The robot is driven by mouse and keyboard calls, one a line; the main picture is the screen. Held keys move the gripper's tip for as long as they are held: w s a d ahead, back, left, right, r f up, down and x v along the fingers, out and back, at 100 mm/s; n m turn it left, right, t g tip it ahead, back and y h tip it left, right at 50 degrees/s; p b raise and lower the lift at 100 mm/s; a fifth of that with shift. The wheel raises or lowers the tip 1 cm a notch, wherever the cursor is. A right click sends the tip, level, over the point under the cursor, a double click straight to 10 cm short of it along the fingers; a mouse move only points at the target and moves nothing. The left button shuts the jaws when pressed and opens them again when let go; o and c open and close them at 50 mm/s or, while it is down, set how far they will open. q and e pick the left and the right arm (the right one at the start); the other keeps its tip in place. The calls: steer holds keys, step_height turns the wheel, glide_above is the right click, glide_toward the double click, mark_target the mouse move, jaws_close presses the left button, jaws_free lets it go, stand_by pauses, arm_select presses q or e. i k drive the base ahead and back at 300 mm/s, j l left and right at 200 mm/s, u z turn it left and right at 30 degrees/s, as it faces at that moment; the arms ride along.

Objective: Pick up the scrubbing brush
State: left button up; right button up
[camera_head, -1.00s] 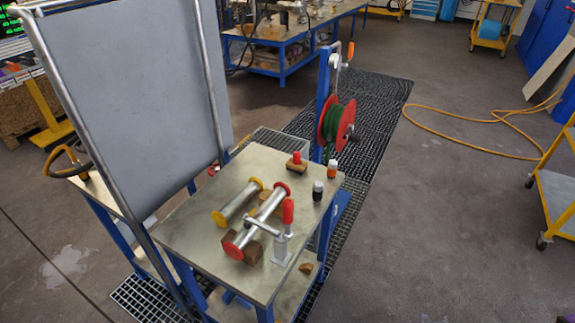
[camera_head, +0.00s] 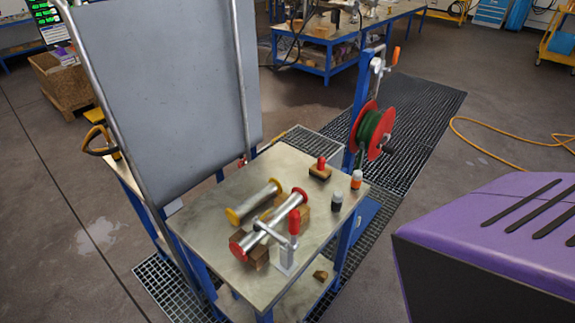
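A small wooden block with a red knob on top, which looks like the scrubbing brush (camera_head: 319,171), stands near the far right corner of the metal worktable (camera_head: 215,185). Its underside is hidden, so bristles cannot be made out. Nothing touches it from above. Neither of my grippers is in view.
Two flanged tubes, one with yellow ends (camera_head: 254,202) and one with red ends (camera_head: 270,224), lie on the table beside a red-handled clamp (camera_head: 287,250). A hose reel (camera_head: 372,131) is behind. A purple-black body (camera_head: 500,225) blocks the lower right.

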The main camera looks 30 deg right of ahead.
mark_target(319, 171)
steer(key=l+u, duration=0.25)
steer(key=k+l+u, duration=0.25)
steer(key=l, duration=0.15)
steer(key=l+u, duration=0.25)
steer(key=k+l+u, duration=0.1)
steer(key=l, duration=0.25)
steer(key=k+l+u, duration=0.1)
steer(key=k+l, duration=0.15)
steer(key=k+l+u, duration=0.15)
steer(key=l, duration=0.3)
